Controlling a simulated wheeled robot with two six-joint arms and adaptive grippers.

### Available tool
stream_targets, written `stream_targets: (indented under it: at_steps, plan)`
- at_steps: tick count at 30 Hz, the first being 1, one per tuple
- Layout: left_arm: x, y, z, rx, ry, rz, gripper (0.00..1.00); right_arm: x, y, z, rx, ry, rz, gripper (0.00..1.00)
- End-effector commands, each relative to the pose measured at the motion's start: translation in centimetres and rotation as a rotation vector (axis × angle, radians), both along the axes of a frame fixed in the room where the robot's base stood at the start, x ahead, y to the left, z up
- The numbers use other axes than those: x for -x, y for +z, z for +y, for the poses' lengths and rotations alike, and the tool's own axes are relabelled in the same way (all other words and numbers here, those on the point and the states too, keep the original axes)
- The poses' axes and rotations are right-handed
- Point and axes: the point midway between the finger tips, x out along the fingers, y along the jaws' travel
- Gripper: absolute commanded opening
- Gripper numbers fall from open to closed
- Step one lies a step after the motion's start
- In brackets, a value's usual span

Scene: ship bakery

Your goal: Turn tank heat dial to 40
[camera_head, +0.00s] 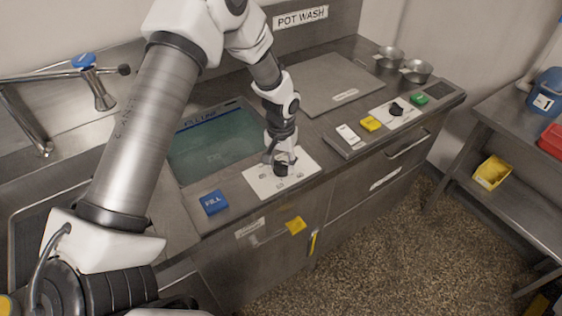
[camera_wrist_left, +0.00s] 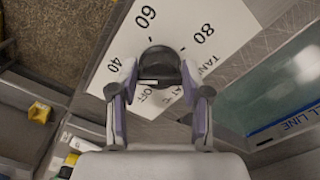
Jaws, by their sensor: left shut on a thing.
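The black tank heat dial (camera_wrist_left: 160,62) sits on a white plate (camera_wrist_left: 100,82) marked OFF, 40, 60 and 80 in the left wrist view. In the head view the dial (camera_head: 281,169) and plate (camera_head: 262,187) are on the counter's front edge beside the tank. My left gripper (camera_head: 280,163) is down over the dial, shut on it. Its two fingers (camera_wrist_left: 158,70) stand on either side of the dial. A short white mark shows at the dial's near edge, between the 40 and OFF labels; I cannot tell exactly where it points. My right gripper is not in view.
The tank (camera_head: 213,146) of greenish water has a fill line. A blue FILL block (camera_head: 213,202) is left of the plate. Right are a flat steel lid (camera_head: 330,82), a second dial (camera_head: 396,108), yellow (camera_head: 370,124) and green (camera_head: 419,98) blocks and metal pans (camera_head: 416,71).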

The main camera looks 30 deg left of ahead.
Motion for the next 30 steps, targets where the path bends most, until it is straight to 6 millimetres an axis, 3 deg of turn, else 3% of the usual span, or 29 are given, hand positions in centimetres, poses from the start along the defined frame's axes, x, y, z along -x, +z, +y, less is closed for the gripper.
stream_targets:
  at_steps: [8, 9, 10, 11, 22, 26, 30]
  plan:
    - [0.2, -0.3, 0.0, 0.001, 0.001, 0.007, 0.13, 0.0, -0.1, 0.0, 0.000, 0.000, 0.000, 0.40]
    - [0.2, -0.3, 0.0, 0.002, 0.001, 0.007, 0.58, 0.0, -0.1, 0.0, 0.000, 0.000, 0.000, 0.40]
    - [0.2, -0.3, 0.0, 0.001, 0.001, 0.006, 0.69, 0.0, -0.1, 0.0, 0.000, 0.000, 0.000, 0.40]
    - [0.2, -0.2, 0.0, 0.001, 0.001, 0.006, 0.73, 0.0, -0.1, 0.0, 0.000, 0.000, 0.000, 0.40]
    - [0.0, 0.5, 0.0, 0.000, 0.002, 0.000, 0.73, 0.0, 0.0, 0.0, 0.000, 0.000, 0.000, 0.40]
    - [-0.1, 2.8, 0.0, 0.001, 0.002, -0.002, 0.73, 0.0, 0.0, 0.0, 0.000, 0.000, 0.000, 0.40]
    - [-0.1, 6.5, 0.0, 0.001, 0.002, -0.002, 0.73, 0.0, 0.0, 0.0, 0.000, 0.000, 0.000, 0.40]
